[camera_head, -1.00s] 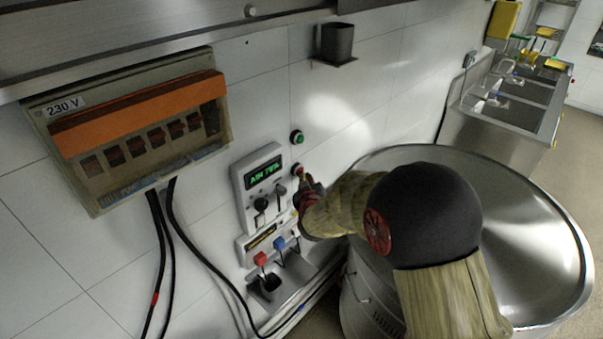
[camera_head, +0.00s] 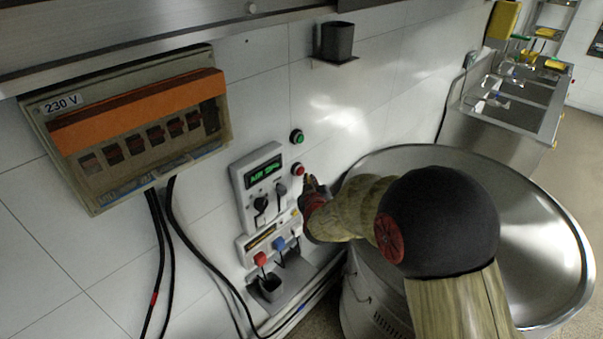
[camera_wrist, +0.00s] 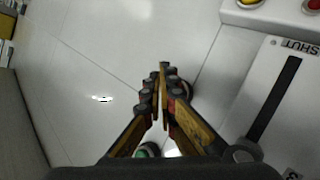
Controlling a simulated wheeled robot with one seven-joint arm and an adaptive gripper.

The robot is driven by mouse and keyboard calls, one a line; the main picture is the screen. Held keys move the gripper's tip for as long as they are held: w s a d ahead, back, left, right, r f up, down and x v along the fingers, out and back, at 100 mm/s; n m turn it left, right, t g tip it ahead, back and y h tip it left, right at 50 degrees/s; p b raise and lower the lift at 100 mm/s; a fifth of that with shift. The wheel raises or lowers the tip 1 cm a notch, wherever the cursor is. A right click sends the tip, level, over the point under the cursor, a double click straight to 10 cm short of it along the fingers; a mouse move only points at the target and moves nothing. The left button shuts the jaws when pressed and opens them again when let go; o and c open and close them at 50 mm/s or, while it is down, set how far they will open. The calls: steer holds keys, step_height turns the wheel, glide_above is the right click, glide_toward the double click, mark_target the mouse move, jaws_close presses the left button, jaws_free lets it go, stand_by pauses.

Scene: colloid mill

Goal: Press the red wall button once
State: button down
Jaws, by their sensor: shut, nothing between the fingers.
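The red wall button (camera_head: 298,169) is a small round button on the white tiled wall, directly below a green button (camera_head: 297,136). My gripper (camera_head: 309,181) is just right of and slightly below the red button in the head view, with a small gap visible. In the wrist view my gripper (camera_wrist: 163,72) has its fingers together and empty. A round rim, probably the red button (camera_wrist: 187,88), shows partly behind the fingertips; its face is mostly hidden. The green button also shows low in the wrist view (camera_wrist: 148,151), partly covered by the gripper.
A grey control panel (camera_head: 242,180) with a green display and levers is left of the button. A breaker box (camera_head: 215,150) hangs farther left. A large steel vessel (camera_head: 545,235) stands below my arm. A dark holder (camera_head: 337,40) is above.

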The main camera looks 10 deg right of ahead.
steer(key=s+d, duration=0.1)
steer(key=s, duration=0.1)
steer(key=s+d+b, duration=0.1)
steer(key=s+d, duration=0.1)
stand_by(0.5)
stand_by(0.7)
steer(key=s+a+f+m+g+y, duration=0.1)
steer(key=s+a+f+g, duration=0.25)
steer(key=s+f, duration=0.4)
steer(key=s+f+m+g+y+b, duration=0.1)
steer(key=s+f+g, duration=0.25)
steer(key=s, duration=0.35)
steer(key=s+r+b, duration=0.2)
steer(key=s+r, duration=0.2)
steer(key=s, duration=0.4)
steer(key=s+d+r+m+g+b, duration=0.1)
steer(key=s+r, duration=0.3)
steer(key=s, duration=0.4)
steer(key=s+d+r+m+b, duration=0.1)
steer(key=s+r+b, duration=0.3)
steer(key=s, duration=0.4)
steer(key=shift+d+r+g, duration=0.25)
steer(key=shift+r+g, duration=0.15)
steer(key=shift+r, duration=0.1)
